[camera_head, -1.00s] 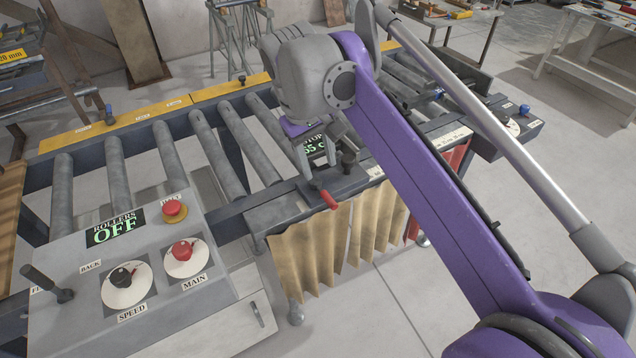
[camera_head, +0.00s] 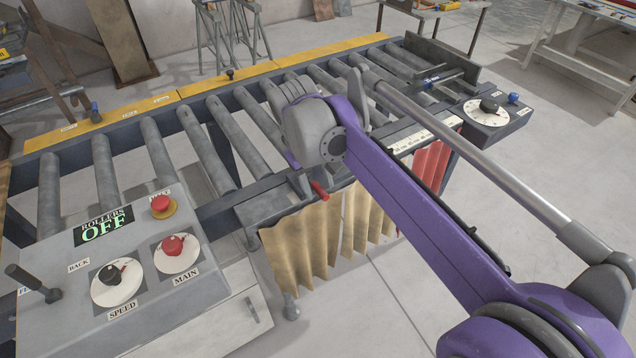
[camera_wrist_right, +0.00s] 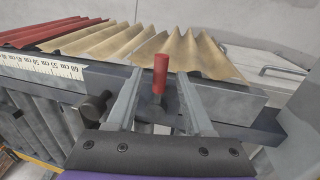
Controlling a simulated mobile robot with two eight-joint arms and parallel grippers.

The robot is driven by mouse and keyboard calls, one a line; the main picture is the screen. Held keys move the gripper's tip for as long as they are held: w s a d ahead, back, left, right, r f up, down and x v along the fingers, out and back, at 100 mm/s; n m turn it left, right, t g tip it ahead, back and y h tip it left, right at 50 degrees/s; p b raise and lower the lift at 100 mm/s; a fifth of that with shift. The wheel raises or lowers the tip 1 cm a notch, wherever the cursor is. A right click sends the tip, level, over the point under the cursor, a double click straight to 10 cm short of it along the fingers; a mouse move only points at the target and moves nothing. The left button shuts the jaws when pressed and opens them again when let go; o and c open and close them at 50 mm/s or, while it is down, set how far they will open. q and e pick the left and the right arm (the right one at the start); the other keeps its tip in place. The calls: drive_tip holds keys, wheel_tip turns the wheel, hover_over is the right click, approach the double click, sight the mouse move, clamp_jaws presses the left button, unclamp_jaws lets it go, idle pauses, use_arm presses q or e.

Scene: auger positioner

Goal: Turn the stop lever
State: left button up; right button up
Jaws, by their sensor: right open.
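The stop lever is a short lever with a red handle (camera_head: 319,190) on the conveyor's front rail, above the tan curtain. In the right wrist view its red handle (camera_wrist_right: 160,70) stands in the middle, between the two fingers. My right gripper (camera_wrist_right: 160,97) is open, with one finger on each side of the lever and a visible gap on both sides. In the head view my right wrist hides most of the fingers and the stop carriage. My left gripper is not in view.
A black knob (camera_wrist_right: 95,106) sits close to the left finger. A ruler scale (camera_wrist_right: 40,66) runs along the rail. The control panel (camera_head: 60,325), reading ROLLERS OFF, stands at left. Tan (camera_head: 300,245) and red (camera_head: 432,166) curtains hang below the rail.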

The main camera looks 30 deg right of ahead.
clamp_jaws()
idle(1.4)
